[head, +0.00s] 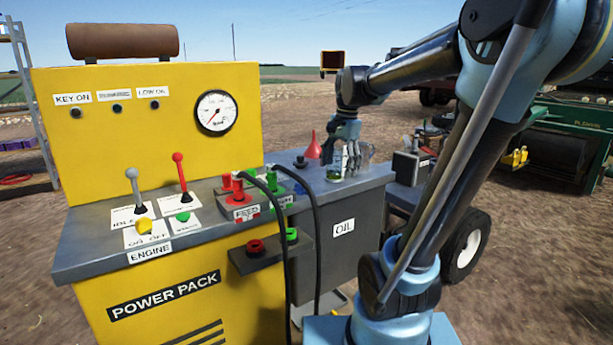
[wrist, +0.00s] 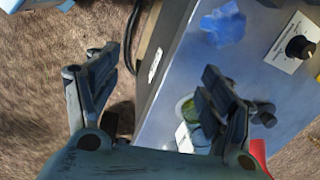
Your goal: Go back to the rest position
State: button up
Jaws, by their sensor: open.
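My gripper (head: 346,133) hangs over the right end of the grey bench, beside the OIL label, with its fingers pointing down. In the wrist view my gripper (wrist: 155,82) is open, its two fingers wide apart, with nothing held between them. A small jar with green contents (head: 334,171) stands on the bench just under or beside the fingers. The jar (wrist: 190,112) shows partly behind the right finger in the wrist view. I cannot tell whether a finger touches it. My arm reaches in from the right of the head view, bent at the elbow.
The yellow power pack (head: 150,105) fills the left, with levers and hoses on its bench. A red funnel (head: 314,149) stands left of my gripper. A blue patch (wrist: 222,22) and a black knob (wrist: 299,47) show on the bench. Green machinery (head: 565,125) is behind, right.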

jog(key=s+d+f+n, duration=0.4)
jog(key=s+f+n, duration=0.1)
jog(key=s+f, duration=0.4)
jog(key=s+d+f+n+t+h, duration=0.1)
jog(key=s+d+f+n, duration=0.3)
jog(key=s+f, duration=0.5)
jog(key=shift+s+d+f+n, duration=0.35)
jog(key=shift+s+d+n, duration=0.05)
jog(key=shift+s+d, duration=0.2)
jog(key=shift+w+f, duration=0.2)
jog(key=shift+w, duration=0.3)
